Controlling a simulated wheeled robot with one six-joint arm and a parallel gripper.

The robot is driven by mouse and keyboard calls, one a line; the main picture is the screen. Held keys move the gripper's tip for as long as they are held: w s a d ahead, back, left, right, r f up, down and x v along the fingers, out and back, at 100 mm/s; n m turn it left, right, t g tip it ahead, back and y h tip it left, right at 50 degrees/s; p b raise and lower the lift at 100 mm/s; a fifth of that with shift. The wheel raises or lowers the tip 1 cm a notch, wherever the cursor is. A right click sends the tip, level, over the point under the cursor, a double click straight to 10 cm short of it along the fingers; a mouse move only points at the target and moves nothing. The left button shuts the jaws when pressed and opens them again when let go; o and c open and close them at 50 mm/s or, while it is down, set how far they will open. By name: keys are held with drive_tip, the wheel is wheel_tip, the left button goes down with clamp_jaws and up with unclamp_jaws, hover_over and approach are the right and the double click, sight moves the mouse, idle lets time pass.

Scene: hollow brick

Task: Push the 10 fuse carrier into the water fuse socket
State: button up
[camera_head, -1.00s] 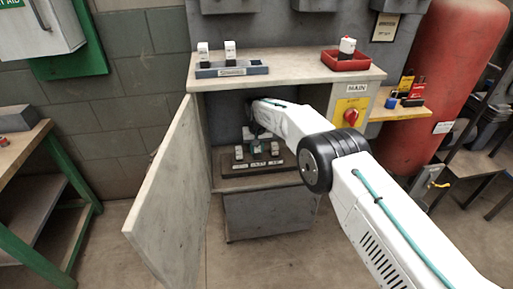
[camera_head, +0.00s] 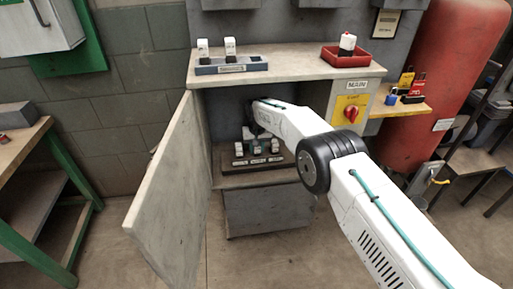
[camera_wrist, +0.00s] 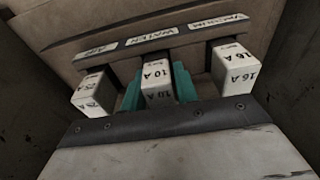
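The white 10 A fuse carrier (camera_wrist: 158,84) stands in the middle of the wrist view, in line with the WATER label (camera_wrist: 151,37) on the fuse board (camera_wrist: 90,50). My gripper (camera_wrist: 158,88) has its green fingers on both sides of this carrier, seemingly touching it. The carrier's lower end and the water socket are hidden, so I cannot tell how deep it sits. In the head view my gripper (camera_head: 256,141) is inside the open cabinet, over the dark fuse board (camera_head: 258,164).
A white carrier (camera_wrist: 93,94) stands left, near the AIR label; a 16 A carrier (camera_wrist: 234,68) stands right, near VACUUM. The cabinet door (camera_head: 165,190) is open. Above are a grey rack (camera_head: 231,66) with two white carriers and a red tray (camera_head: 345,60).

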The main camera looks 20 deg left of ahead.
drive_tip(key=shift+o, duration=1.3)
drive_tip(key=shift+f, duration=0.1)
drive_tip(key=shift+d, duration=0.1)
drive_tip(key=shift+f, duration=0.1)
drive_tip(key=r, duration=0.2)
drive_tip(key=s+r, duration=0.1)
drive_tip(key=r, duration=0.1)
drive_tip(key=shift+d, duration=0.1)
drive_tip(key=s+d+r, duration=0.1)
drive_tip(key=s+d, duration=0.7)
drive_tip(key=s, duration=0.4)
drive_tip(key=shift+s+r, duration=0.2)
drive_tip(key=shift+s, duration=0.2)
